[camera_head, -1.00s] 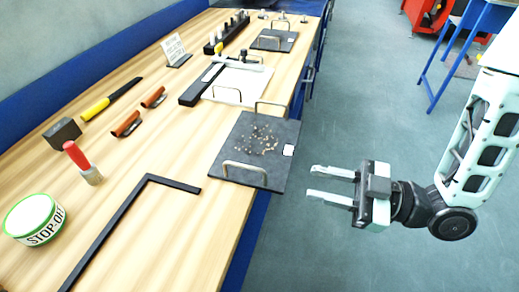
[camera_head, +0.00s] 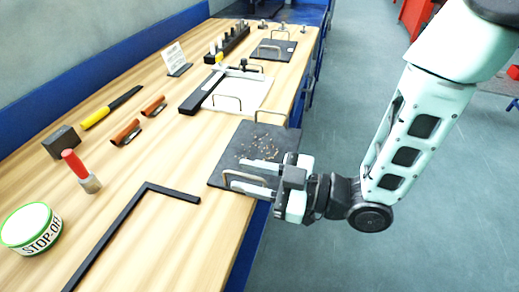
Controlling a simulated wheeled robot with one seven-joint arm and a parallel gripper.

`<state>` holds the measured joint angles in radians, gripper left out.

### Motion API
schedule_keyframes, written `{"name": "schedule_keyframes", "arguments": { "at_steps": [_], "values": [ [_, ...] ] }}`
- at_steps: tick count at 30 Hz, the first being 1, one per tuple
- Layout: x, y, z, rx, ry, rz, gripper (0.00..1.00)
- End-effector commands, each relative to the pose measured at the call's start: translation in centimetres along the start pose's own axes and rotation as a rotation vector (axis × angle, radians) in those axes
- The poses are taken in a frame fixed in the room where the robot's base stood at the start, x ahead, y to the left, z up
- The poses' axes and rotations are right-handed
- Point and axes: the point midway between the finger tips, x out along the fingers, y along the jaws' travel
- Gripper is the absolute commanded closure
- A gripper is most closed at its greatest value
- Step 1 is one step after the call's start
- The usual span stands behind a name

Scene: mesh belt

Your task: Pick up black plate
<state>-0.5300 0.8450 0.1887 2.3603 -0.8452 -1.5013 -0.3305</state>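A black plate (camera_head: 226,150) lies on the wooden bench at its right edge. It has two pale loop handles, and small brown bits are scattered on its top. The near handle (camera_head: 246,176) stands at the plate's front side. My gripper (camera_head: 240,172) reaches in from the right over the plate, with its two fingers apart and pointing left. The fingers are close to the near handle; I cannot tell whether they touch it. Another black plate with handles (camera_head: 283,45) lies farther back on the bench.
A white plate with handles (camera_head: 255,92) and a black bar (camera_head: 199,92) lie behind. A black L-shaped square (camera_head: 110,232), a red-handled tool (camera_head: 77,167) and a round STOP-OFF tin (camera_head: 30,228) are to the left. Open floor (camera_head: 345,120) lies right of the bench.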

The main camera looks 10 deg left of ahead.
Motion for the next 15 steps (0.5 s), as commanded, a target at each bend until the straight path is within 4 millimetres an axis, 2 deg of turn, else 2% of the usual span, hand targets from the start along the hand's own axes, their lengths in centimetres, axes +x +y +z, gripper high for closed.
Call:
{"name": "schedule_keyframes", "arguments": {
  "at_steps": [4,12,13,15],
  "values": [
    [1.7,0.0,-0.1,-0.001,0.001,-0.001,0.67],
    [2.1,0.1,0.0,0.000,0.000,0.001,0.67],
    [2.1,0.1,0.0,0.000,0.000,0.001,0.70],
    [2.1,0.1,0.0,0.000,0.000,0.001,0.90]
  ]
}}
